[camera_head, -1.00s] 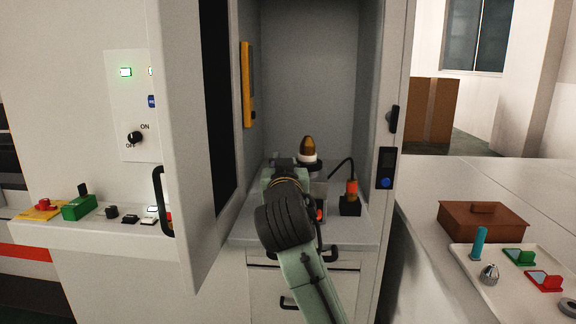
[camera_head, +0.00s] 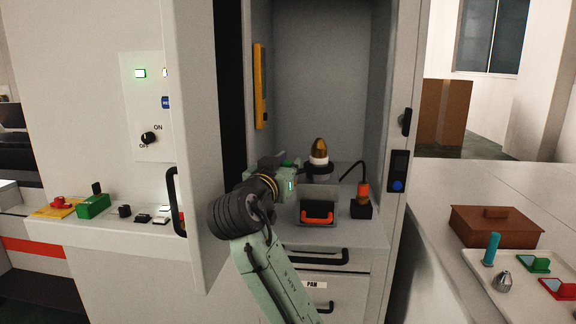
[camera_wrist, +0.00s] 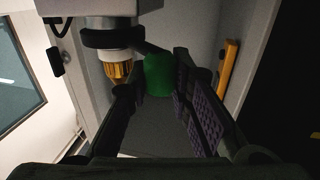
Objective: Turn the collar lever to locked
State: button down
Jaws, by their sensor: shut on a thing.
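A gold-tipped part with a white band (camera_head: 319,152) stands upright in a dark collar (camera_head: 318,168) inside the open cabinet. In the wrist view the gold tip (camera_wrist: 118,71) and the dark collar (camera_wrist: 112,38) appear upside down at upper left. A green lever grip (camera_wrist: 158,74) sits between my fingers, joined to the collar side by a dark arm. My gripper (camera_wrist: 157,88) is shut on this green grip. In the head view my gripper (camera_head: 284,172) is just left of the collar, with a bit of green showing at its tip. The lever's lock marks are not visible.
The open cabinet door (camera_head: 194,150) stands close on the left. A yellow bar (camera_head: 260,87) is on the inner wall. A tray (camera_head: 520,290) lies at right.

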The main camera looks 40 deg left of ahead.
jog(key=c, duration=1.4)
grip_release()
jog(key=v, duration=1.2)
jog(key=shift+c, duration=0.4)
